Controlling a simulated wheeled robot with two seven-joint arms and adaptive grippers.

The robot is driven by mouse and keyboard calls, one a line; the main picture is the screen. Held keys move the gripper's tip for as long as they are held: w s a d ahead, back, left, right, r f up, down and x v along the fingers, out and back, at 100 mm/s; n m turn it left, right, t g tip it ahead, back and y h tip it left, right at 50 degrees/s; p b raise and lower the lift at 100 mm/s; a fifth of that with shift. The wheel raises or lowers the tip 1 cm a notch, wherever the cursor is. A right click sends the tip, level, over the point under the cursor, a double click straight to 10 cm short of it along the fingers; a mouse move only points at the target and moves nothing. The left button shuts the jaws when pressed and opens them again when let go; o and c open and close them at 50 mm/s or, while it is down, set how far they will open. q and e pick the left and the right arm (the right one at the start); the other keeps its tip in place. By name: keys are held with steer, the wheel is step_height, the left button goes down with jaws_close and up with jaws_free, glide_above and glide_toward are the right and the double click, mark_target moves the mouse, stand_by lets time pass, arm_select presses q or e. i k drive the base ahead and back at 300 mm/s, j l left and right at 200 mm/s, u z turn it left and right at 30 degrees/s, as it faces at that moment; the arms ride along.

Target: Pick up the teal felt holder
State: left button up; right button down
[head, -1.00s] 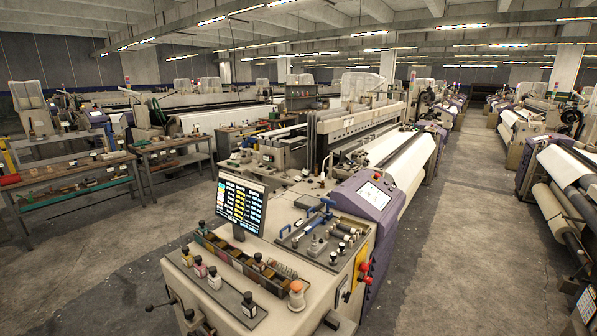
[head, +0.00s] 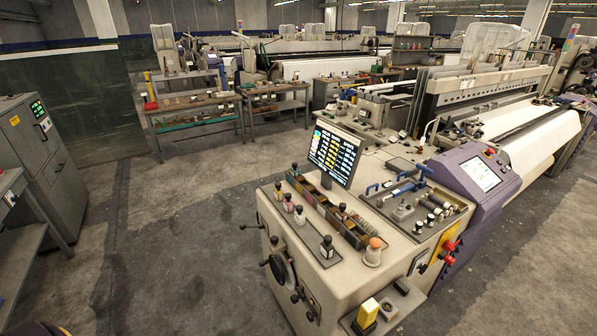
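I cannot make out a teal felt holder for certain. A green-teal flat strip (head: 195,124) shows on the lower level of the far workbench (head: 185,102), too small to identify. Neither of my grippers is in view.
A loom console with a screen (head: 335,153), a tray of bobbins (head: 325,203) and a purple panel (head: 476,178) stands at the centre right. Grey cabinets (head: 38,150) stand at the left. The concrete floor (head: 180,240) between them is clear.

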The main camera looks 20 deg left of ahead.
mark_target(294, 172)
steer(key=i+j+z, duration=0.1)
steer(key=j, duration=0.2)
steer(key=i+j+z, duration=0.1)
steer(key=i+j, duration=0.15)
steer(key=i+j+z, duration=0.1)
steer(key=j, duration=0.3)
steer(key=i+j, duration=0.2)
steer(key=i+j+z, duration=0.15)
steer(key=j, duration=0.3)
steer(key=i+j+z, duration=0.1)
steer(key=j, duration=0.25)
